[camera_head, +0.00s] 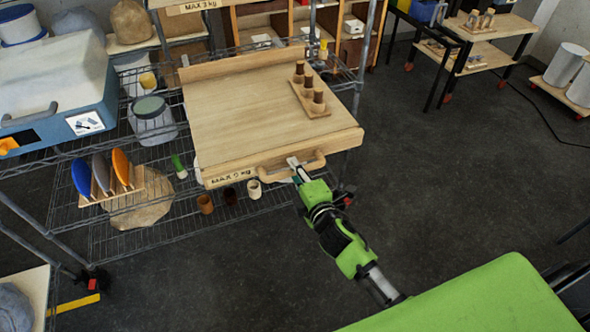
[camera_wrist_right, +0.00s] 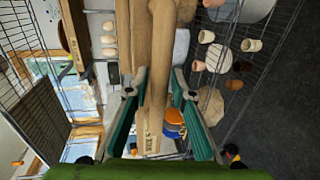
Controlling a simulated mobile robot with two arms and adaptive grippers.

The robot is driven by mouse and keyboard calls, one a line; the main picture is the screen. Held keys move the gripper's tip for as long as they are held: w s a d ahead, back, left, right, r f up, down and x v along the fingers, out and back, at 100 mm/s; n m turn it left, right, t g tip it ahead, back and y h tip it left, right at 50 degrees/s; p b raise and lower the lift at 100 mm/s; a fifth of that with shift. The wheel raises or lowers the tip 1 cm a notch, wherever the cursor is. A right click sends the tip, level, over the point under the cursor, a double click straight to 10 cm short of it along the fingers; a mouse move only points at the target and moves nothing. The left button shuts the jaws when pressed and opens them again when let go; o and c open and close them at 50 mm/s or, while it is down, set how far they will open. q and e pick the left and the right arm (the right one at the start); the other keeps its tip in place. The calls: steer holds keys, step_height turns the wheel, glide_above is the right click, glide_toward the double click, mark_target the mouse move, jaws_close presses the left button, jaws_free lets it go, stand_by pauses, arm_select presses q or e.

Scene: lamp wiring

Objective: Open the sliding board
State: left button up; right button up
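The sliding board (camera_head: 235,100) is a pale wooden panel in the head view. It juts well out of the wire shelf toward me. Its front edge carries a "MAX 9 KG" label and a wooden bar handle (camera_head: 275,171). My right gripper (camera_head: 297,168) is at the right part of this handle. In the wrist view its two green fingers (camera_wrist_right: 159,75) stand on either side of a wooden bar (camera_wrist_right: 157,100). The bar lies between the fingertips; whether both fingers press on it is unclear. My left gripper is not in view.
A wooden holder (camera_head: 312,98) with several dark-topped pegs stands on the board. A blue case (camera_head: 55,95) and a rack of coloured discs (camera_head: 112,185) are at left. Small cups (camera_head: 254,189) stand below the board.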

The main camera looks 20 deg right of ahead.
steer(key=v, duration=1.2)
stand_by(0.6)
steer(key=s+d+f+m+g, duration=0.1)
steer(key=s+f+m+g, duration=0.3)
steer(key=f, duration=1.1)
steer(key=s+f+m+g, duration=0.3)
steer(key=s+f, duration=0.3)
steer(key=f, duration=0.9)
steer(key=s+f+m+g, duration=0.2)
steer(key=s+f, duration=0.4)
steer(key=s, duration=0.4)
steer(key=s+d+f+m+g, duration=0.1)
steer(key=s+f+m+g, duration=0.2)
steer(key=s+f, duration=0.4)
steer(key=s+d+f+m+g, duration=0.1)
steer(key=s+f+m, duration=0.3)
steer(key=s, duration=0.9)
step_height(320, 180, down, 3)
steer(key=shift+r+g+h, duration=0.1)
steer(key=shift+g+h, duration=0.2)
steer(key=shift+g, duration=0.5)
